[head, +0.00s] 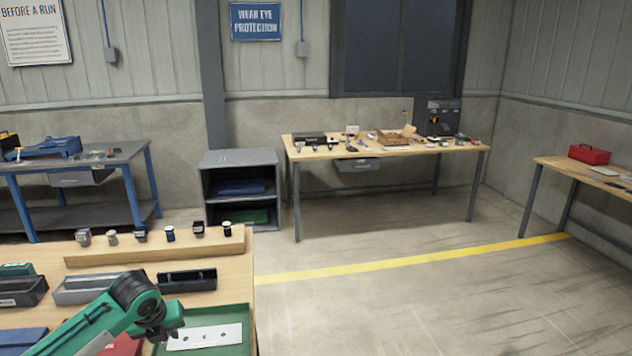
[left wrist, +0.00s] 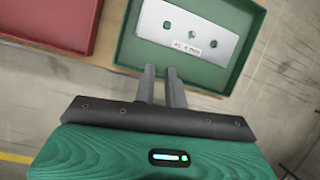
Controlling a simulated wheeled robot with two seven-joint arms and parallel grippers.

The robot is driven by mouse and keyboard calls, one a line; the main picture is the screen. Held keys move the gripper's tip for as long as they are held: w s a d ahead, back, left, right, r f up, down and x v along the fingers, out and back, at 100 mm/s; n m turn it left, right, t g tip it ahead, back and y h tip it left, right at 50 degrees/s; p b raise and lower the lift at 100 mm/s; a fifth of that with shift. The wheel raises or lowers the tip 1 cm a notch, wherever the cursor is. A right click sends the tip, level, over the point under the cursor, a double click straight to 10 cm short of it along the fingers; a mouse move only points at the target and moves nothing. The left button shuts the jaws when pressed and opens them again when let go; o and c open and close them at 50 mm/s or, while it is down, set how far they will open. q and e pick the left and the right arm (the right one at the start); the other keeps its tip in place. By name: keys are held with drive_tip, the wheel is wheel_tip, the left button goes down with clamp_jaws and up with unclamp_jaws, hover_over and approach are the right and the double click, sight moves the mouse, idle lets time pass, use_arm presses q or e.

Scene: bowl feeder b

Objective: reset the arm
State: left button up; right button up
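My left arm comes in from the lower left in the head view, green with a dark wrist. Its gripper (head: 176,322) is over the front workbench, beside the green tray (head: 246,346). In the left wrist view the two grey fingers of the left gripper (left wrist: 160,70) stand a little apart with nothing between them. They point toward the near edge of the green tray (left wrist: 128,48), which holds a pale plate (left wrist: 192,30) with several holes and a label. My right gripper is in neither view.
A red tray (left wrist: 62,22) lies left of the green one. On the front bench are a dark bin (head: 187,281), a grey bin (head: 80,290) and a wooden strip (head: 155,249) with several small parts. Open floor lies to the right, with other benches behind.

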use_arm(q)
drive_tip(key=s+d+f+n+h, duration=0.2)
drive_tip(key=s+d+f+n, duration=0.95)
drive_tip(key=s+d, duration=0.4)
drive_tip(key=s+a+n+y, duration=0.1)
drive_tip(key=s+a+n, duration=0.1)
drive_tip(key=s+n, duration=1.65)
wheel_tip(320, 180, down, 30)
drive_tip(key=g, duration=0.2)
drive_tip(key=s+a+f+m+g, duration=0.1)
drive_tip(key=s+a+f, duration=0.2)
drive_tip(key=s+f, duration=1.7)
drive_tip(key=shift+s+f, duration=0.25)
drive_tip(key=shift+f, duration=0.4)
